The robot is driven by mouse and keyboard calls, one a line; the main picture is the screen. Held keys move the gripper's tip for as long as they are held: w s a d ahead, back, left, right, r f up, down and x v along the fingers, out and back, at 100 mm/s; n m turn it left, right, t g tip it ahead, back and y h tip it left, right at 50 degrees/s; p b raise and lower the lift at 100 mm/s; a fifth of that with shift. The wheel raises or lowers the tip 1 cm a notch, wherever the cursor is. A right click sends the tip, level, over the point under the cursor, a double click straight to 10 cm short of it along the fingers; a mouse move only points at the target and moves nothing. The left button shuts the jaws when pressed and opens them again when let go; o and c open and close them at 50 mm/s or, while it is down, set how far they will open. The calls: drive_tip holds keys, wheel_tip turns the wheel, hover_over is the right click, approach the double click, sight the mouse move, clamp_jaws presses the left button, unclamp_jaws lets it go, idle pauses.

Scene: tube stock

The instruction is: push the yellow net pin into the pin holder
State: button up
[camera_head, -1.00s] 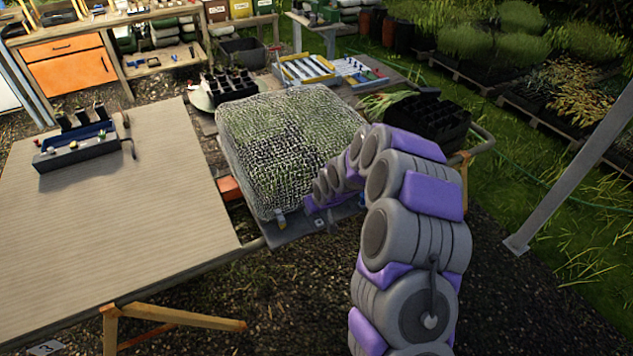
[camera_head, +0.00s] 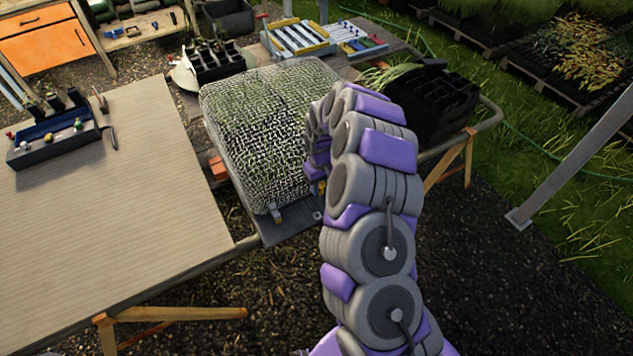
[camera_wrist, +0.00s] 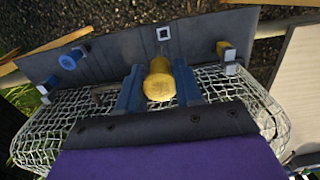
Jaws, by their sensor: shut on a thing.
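In the wrist view the yellow net pin (camera_wrist: 159,84) stands between the two blue fingers of my gripper (camera_wrist: 159,90), which is shut on it. Its rounded end faces the camera; its far end is hidden. A yellow spot beside my arm in the head view (camera_head: 321,187) looks like this pin. The pin points toward a grey plate (camera_wrist: 120,62) with a white square mark. A small bracket with a yellowish block (camera_wrist: 227,55) stands on the right, and a blue knob with a bracket (camera_wrist: 70,59) on the left. I cannot tell which part is the pin holder.
A white net (camera_head: 262,130) covers a mound in front of my arm. A wide tan table (camera_head: 110,200) stands on the left with a dark tool tray (camera_head: 50,148). Black pots (camera_head: 425,105) stand behind on the right. Gravel on the near right is clear.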

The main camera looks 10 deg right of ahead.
sight(320, 197)
drive_tip(key=shift+a+f, duration=0.1)
drive_tip(key=shift+f, duration=0.8)
drive_tip(key=shift+f+b, duration=1)
drive_tip(key=shift+f, duration=1.5)
drive_tip(key=shift+a+r, duration=0.1)
drive_tip(key=shift+a, duration=0.6)
drive_tip(key=shift+d+r, duration=0.1)
drive_tip(key=shift+d, duration=0.5)
drive_tip(key=shift+a, duration=0.1)
drive_tip(key=shift+a, duration=0.35)
drive_tip(key=shift+d, duration=0.2)
